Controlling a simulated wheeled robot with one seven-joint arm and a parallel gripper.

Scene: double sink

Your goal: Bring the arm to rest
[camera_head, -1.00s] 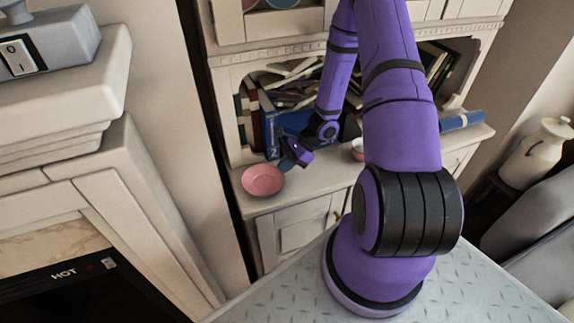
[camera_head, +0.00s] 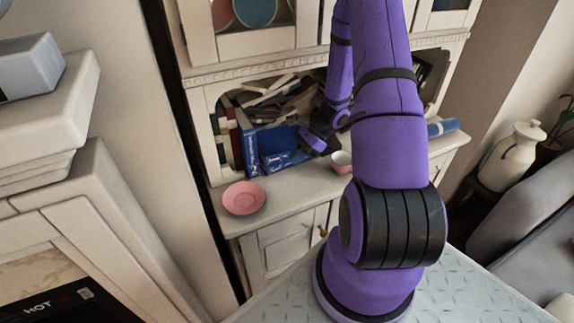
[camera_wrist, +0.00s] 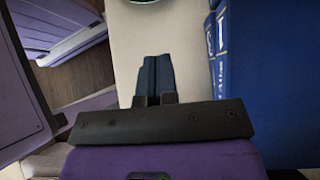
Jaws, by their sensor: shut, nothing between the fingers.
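My purple arm rises from its base and reaches to the cream cabinet. My gripper (camera_head: 312,141) is at the open shelf niche, in front of the blue books and above the counter. In the wrist view its dark fingers (camera_wrist: 155,70) are together, with nothing between them, over a pale surface. The pink plate (camera_head: 244,198) lies on the counter, to the left of and below the gripper, apart from it. A pink cup (camera_head: 341,162) stands on the counter right of the gripper, partly hidden by my arm.
Blue books (camera_head: 280,145) stand and lie in the niche; they are close on the right in the wrist view (camera_wrist: 245,60). Another blue book (camera_head: 442,127) lies at the counter's right end. A white jug (camera_head: 515,155) stands at right. The counter around the plate is clear.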

